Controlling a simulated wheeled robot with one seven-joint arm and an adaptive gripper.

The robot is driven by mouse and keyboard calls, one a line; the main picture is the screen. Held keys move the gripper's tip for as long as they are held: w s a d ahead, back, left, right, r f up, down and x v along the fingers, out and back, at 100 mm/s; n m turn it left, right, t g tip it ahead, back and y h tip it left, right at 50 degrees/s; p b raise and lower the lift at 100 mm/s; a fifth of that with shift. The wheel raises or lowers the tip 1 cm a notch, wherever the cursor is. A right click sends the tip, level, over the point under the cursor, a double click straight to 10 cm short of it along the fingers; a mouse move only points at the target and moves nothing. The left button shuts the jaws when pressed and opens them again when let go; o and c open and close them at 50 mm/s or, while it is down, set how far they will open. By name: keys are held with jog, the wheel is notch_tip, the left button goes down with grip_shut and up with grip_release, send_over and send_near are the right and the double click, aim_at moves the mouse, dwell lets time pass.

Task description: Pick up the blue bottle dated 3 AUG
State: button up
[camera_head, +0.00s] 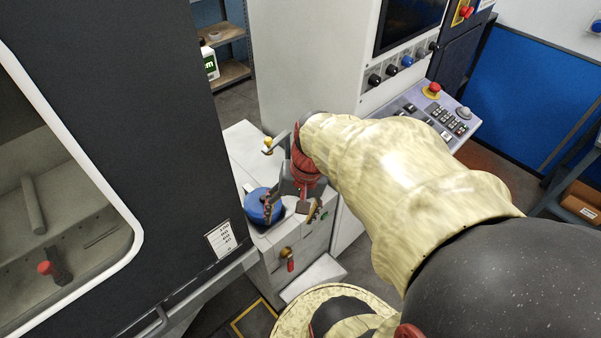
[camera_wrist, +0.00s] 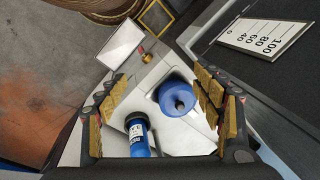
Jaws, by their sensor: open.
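A blue bottle (camera_wrist: 140,146) with a black cap and a white label shows in the wrist view, low between my fingers. The label's date is too small to read. I cannot pick out this bottle in the head view, where my gripper blocks part of the bench. A wider, round blue object (camera_wrist: 177,97) with a knob-like top is up and right of it; it also shows in the head view (camera_head: 257,209). My gripper (camera_wrist: 158,108) is open above the bench, its padded fingers to either side, holding nothing. In the head view my gripper (camera_head: 291,207) is beside the round blue object.
Both blue things stand on a light bench top (camera_head: 240,150). A brass valve with a red handle (camera_head: 289,259) is on its front. A dark machine (camera_head: 150,110) rises close on the left. A control panel (camera_head: 425,115) with a red button is on the right.

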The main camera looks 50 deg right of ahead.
jog(key=w+d+f+m+t+y+b, duration=0.35)
jog(key=w+d+f+m+t, duration=0.25)
jog(key=d+f+m, duration=0.6)
jog(key=w+d+m+t+h, duration=0.2)
jog(key=d+m+t+h, duration=0.25)
jog(key=d+m, duration=0.8)
jog(key=w+f+m+t+b, duration=0.1)
jog(key=w+f+b, duration=0.1)
jog(key=w, duration=0.5)
jog(key=shift+w+b, duration=0.35)
jog(key=shift+b, duration=0.35)
jog(key=shift+f, duration=0.1)
jog(key=shift+c, duration=1.3)
grip_shut()
